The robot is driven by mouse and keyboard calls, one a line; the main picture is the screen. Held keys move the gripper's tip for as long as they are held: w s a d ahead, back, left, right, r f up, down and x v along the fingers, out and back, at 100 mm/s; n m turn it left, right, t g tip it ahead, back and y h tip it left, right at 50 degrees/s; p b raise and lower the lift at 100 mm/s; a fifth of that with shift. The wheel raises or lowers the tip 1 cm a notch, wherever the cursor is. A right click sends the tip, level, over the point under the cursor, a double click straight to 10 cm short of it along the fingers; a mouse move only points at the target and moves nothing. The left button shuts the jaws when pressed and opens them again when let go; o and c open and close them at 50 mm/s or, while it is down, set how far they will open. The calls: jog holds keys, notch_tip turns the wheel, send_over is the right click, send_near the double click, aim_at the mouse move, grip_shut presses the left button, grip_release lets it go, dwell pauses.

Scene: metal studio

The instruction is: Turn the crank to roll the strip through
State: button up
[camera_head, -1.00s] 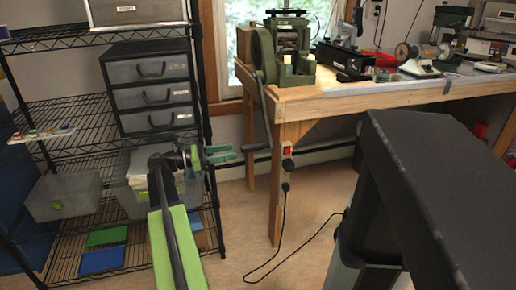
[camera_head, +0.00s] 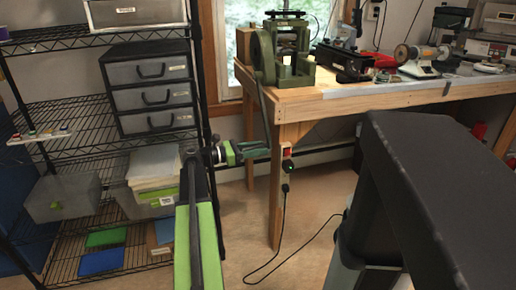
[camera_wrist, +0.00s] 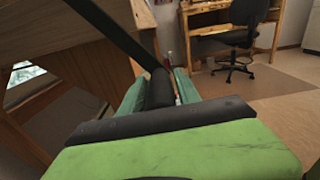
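The green rolling mill (camera_head: 292,62) stands on the wooden bench's left end. Its long crank arm (camera_head: 264,108) hangs down past the bench edge, and in the wrist view it is a dark bar (camera_wrist: 118,35) from the upper left. My gripper (camera_head: 256,148) is at the crank's lower end. In the wrist view, the black crank handle (camera_wrist: 160,90) lies between my two green fingers. A narrow gap shows beside the right finger, so the fingers look open around the handle. The strip cannot be made out.
The wooden bench (camera_head: 345,104) has its front leg (camera_head: 275,190) just right of my gripper, with a switch box (camera_head: 287,158) and cable. A wire shelf (camera_head: 70,155) with bins and drawers stands left. Open floor (camera_head: 312,205) lies below the bench.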

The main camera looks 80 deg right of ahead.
grip_shut()
dwell(1.0)
